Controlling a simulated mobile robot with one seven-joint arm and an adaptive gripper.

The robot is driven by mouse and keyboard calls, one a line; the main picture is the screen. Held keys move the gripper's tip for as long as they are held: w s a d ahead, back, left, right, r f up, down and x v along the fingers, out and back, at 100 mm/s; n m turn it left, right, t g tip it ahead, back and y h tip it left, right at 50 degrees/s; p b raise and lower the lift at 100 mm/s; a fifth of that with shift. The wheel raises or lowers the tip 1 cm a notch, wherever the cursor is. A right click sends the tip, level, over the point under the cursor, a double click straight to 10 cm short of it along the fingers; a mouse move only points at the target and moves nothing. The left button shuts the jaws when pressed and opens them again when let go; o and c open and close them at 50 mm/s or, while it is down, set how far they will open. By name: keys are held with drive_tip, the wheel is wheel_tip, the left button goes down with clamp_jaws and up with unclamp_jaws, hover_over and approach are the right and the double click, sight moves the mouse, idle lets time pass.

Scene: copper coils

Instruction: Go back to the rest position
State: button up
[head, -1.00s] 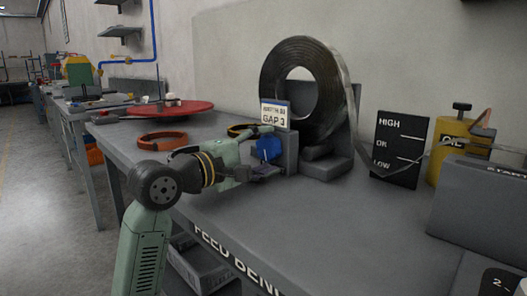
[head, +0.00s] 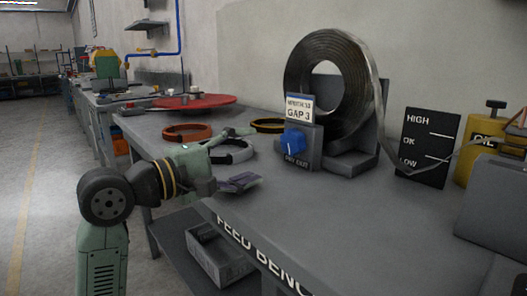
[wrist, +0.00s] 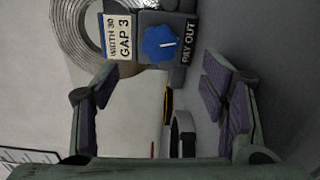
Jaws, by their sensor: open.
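My gripper (wrist: 165,105) is open and empty; its two purple-padded fingers stand wide apart in the wrist view. In the head view my gripper (head: 240,182) is at the bench's left edge, in front of and left of the blue knob (head: 293,140). The knob sits on a grey block marked PAY OUT, under a WIDTH/GAP 3 sign (head: 299,107). In the wrist view the knob (wrist: 160,43) is ahead, beyond the fingertips and apart from them. The knob's pointer mark shows there.
A large metal coil (head: 324,85) stands behind the knob. An orange ring (head: 187,132), a black-and-white ring (head: 232,152) and a red disc (head: 195,103) lie to the left. A HIGH/OK/LOW board (head: 428,143) and yellow oil can (head: 478,150) stand right. The bench (head: 350,215) front is clear.

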drive_tip(key=shift+s+a, duration=0.3)
drive_tip(key=shift+a, duration=0.05)
